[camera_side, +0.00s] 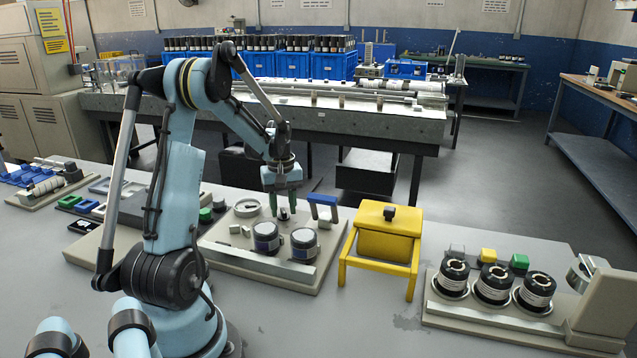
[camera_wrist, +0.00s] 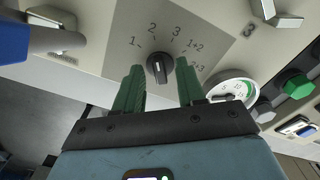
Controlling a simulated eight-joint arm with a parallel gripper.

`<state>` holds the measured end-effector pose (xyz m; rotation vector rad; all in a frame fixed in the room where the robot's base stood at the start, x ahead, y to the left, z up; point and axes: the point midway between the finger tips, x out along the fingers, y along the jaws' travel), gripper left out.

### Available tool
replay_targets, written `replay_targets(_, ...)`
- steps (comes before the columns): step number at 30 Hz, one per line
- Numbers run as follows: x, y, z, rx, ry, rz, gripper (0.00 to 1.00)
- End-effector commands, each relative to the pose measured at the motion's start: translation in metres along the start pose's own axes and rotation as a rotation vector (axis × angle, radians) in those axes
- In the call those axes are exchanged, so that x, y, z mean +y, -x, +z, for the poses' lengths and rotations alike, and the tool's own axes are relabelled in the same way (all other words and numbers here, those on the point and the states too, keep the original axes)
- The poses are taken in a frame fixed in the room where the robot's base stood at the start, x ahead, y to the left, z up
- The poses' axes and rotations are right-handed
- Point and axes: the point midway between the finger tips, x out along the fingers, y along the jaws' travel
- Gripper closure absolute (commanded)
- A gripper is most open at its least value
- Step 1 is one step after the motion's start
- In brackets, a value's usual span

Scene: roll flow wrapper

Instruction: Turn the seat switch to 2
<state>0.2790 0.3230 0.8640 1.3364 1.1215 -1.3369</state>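The seat switch is a small black rotary knob (camera_wrist: 158,68) on a grey dial plate (camera_wrist: 185,30) marked 1, 2, 3, 1+2 and 2+3. A pale line runs along the knob; I cannot tell for sure which mark it points to. In the side view the knob (camera_side: 284,214) is small, on the beige panel (camera_side: 225,243) below my gripper. My gripper (camera_side: 282,192) points down with two green fingers. In the wrist view my gripper (camera_wrist: 159,64) is open, with one finger on each side of the knob and a gap visible on both sides.
A round gauge (camera_wrist: 232,88) and a green button (camera_wrist: 297,86) are right of the knob in the wrist view. A blue handle (camera_side: 322,203) stands close by. Two dark-banded cylinders (camera_side: 267,238) (camera_side: 304,244) sit in front, and a yellow stand (camera_side: 383,245) is to the right.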

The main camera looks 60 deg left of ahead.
Motion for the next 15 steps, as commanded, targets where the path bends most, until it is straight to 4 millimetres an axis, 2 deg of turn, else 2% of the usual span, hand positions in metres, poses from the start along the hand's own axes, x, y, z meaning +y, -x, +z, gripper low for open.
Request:
replay_targets(5, 0.000, 0.005, 0.000, 0.000, 0.000, 0.000, 0.61)
replay_targets(8, 0.000, 0.016, 0.000, 0.000, 0.000, 0.000, 0.61)
replay_targets(15, 0.000, 0.061, 0.000, 0.000, 0.000, 0.000, 0.61)
